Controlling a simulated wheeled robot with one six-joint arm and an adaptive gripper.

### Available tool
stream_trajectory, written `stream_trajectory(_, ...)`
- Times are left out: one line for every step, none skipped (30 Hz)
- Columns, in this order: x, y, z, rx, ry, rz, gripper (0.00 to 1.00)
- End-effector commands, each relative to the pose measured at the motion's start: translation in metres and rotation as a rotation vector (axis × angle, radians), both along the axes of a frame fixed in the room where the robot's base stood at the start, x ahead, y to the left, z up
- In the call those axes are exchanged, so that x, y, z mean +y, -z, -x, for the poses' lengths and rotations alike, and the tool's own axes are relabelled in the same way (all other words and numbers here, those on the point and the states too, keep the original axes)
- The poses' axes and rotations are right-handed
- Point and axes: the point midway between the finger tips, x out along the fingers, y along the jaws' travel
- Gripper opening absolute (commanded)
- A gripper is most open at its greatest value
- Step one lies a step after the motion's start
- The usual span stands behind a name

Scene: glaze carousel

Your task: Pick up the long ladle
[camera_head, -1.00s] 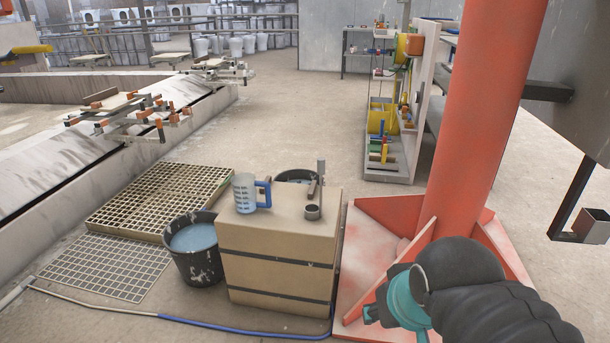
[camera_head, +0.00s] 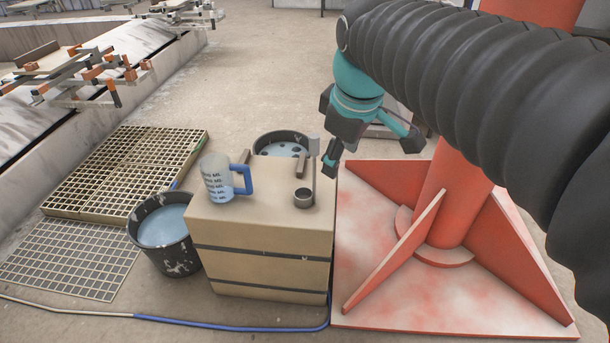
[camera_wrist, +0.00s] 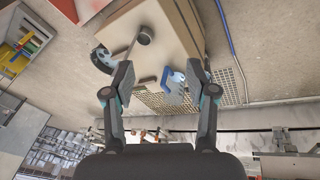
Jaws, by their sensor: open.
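The long ladle stands out as a small dark metal cup (camera_head: 303,198) on the box top, with its handle reaching back toward the far edge. In the wrist view its cup (camera_wrist: 143,35) and thin handle show near the left finger, which hides part of the handle. My gripper (camera_head: 370,152) is open and empty, above and to the right of the box's back right corner, apart from the ladle. Its two spread fingers also show in the wrist view (camera_wrist: 158,80).
The tan box (camera_head: 262,240) also bears a clear jug with a blue handle (camera_head: 218,180). Buckets stand left (camera_head: 165,235) and behind (camera_head: 283,140). A red column base (camera_head: 380,240) is close on the right. A blue hose (camera_head: 230,327) runs along the floor in front.

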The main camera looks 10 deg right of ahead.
Motion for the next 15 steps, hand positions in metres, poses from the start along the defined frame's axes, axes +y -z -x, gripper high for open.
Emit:
stream_trajectory(0.000,-0.003,-0.019,0.026,-0.088,0.028,0.57)
stream_trajectory(0.000,-0.007,-0.028,0.041,-0.147,0.045,0.57)
stream_trajectory(0.001,-0.011,-0.040,0.061,-0.227,0.068,0.57)
stream_trajectory(0.001,-0.013,-0.050,0.075,-0.288,0.082,0.57)
stream_trajectory(0.001,-0.016,-0.060,0.088,-0.348,0.098,0.57)
stream_trajectory(0.001,-0.018,-0.072,0.108,-0.427,0.115,0.57)
stream_trajectory(0.001,-0.019,-0.082,0.123,-0.488,0.128,0.57)
stream_trajectory(0.001,-0.020,-0.091,0.135,-0.549,0.140,0.57)
stream_trajectory(0.001,-0.021,-0.104,0.154,-0.631,0.154,0.57)
stream_trajectory(0.001,-0.021,-0.113,0.167,-0.692,0.164,0.57)
stream_trajectory(0.001,-0.021,-0.123,0.180,-0.753,0.172,0.57)
stream_trajectory(0.001,-0.020,-0.134,0.196,-0.833,0.182,0.57)
stream_trajectory(0.001,-0.020,-0.143,0.207,-0.891,0.189,0.57)
stream_trajectory(0.001,-0.019,-0.151,0.217,-0.948,0.194,0.57)
stream_trajectory(0.001,-0.018,-0.161,0.229,-1.020,0.201,0.57)
